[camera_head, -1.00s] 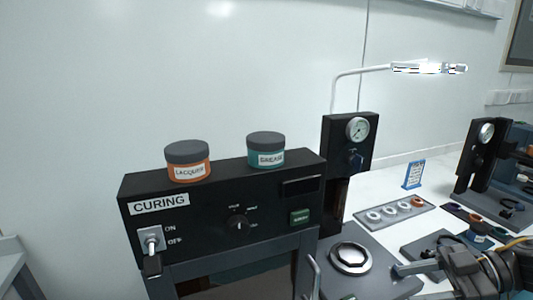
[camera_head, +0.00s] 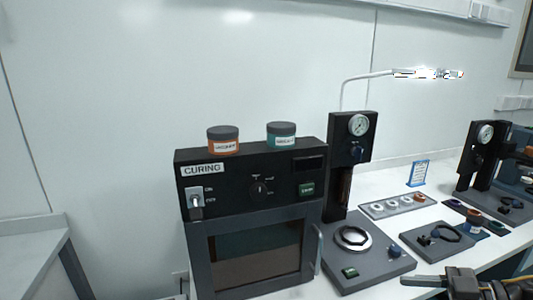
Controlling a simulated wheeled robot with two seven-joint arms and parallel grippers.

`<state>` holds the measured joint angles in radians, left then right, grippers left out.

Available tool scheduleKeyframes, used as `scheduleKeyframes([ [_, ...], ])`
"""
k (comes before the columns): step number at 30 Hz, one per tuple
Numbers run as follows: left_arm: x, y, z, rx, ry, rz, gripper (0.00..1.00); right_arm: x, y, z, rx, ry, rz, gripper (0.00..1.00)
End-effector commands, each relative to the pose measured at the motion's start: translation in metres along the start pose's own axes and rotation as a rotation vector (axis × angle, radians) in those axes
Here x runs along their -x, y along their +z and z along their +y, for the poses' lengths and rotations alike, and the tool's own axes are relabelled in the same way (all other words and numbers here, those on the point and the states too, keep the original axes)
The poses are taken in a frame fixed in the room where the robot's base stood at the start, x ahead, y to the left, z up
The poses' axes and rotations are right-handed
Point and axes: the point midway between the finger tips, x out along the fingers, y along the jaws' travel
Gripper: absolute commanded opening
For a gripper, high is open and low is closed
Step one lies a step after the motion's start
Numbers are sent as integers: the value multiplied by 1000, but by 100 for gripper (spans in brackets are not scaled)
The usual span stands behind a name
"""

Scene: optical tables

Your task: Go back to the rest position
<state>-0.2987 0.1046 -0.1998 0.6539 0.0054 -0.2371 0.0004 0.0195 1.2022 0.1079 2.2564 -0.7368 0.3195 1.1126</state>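My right gripper (camera_head: 427,281) shows at the bottom right edge, its arm coming in from the right. Its fingers point left, in front of the press base, and I see nothing held in them. They are seen edge-on, so their opening does not show. My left gripper is out of view. The black curing oven (camera_head: 245,215) stands left of the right gripper, apart from it, with its door shut.
An orange lacquer jar (camera_head: 223,140) and a teal jar (camera_head: 281,136) stand on the oven. A press with a gauge (camera_head: 350,150) stands right of it. A ring tray (camera_head: 398,206), a blue sign (camera_head: 418,173) and a second press (camera_head: 478,160) are farther right. A side table (camera_head: 30,245) is at left.

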Motion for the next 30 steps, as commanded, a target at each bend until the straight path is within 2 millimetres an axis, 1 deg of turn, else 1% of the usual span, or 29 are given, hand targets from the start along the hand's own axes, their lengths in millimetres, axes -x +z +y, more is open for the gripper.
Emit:
scheduleKeyframes([
  [4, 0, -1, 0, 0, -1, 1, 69, -20, 18, 5, 13, 117, 34, 52],
  [8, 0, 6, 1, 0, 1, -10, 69, -38, 38, 10, 15, 259, 45, 52],
  [11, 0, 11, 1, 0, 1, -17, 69, -50, 60, 12, -5, 397, 28, 52],
  [14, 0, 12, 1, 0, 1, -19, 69, -59, 95, 7, -68, 569, -43, 52],
  [15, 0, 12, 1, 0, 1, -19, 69, -61, 114, 1, -110, 644, -96, 52],
  [17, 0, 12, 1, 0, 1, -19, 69, -61, 144, -14, -188, 739, -199, 52],
  [18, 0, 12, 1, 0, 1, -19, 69, -60, 164, -26, -242, 784, -275, 52],
  [20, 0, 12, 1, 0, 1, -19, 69, -58, 189, -48, -322, 825, -386, 52],
  [21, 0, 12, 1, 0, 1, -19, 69, -56, 203, -63, -372, 837, -454, 52],
  [23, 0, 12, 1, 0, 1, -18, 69, -55, 220, -87, -442, 841, -548, 52],
  [24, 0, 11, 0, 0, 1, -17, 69, -54, 230, -102, -485, 836, -604, 52],
  [26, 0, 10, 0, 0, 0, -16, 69, -53, 241, -124, -544, 819, -679, 52],
  [27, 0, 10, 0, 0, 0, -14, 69, -52, 247, -138, -583, 805, -725, 52],
  [29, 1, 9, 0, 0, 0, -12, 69, -52, 254, -159, -636, 778, -786, 52],
  [30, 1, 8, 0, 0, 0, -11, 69, -52, 258, -173, -671, 758, -825, 52],
])
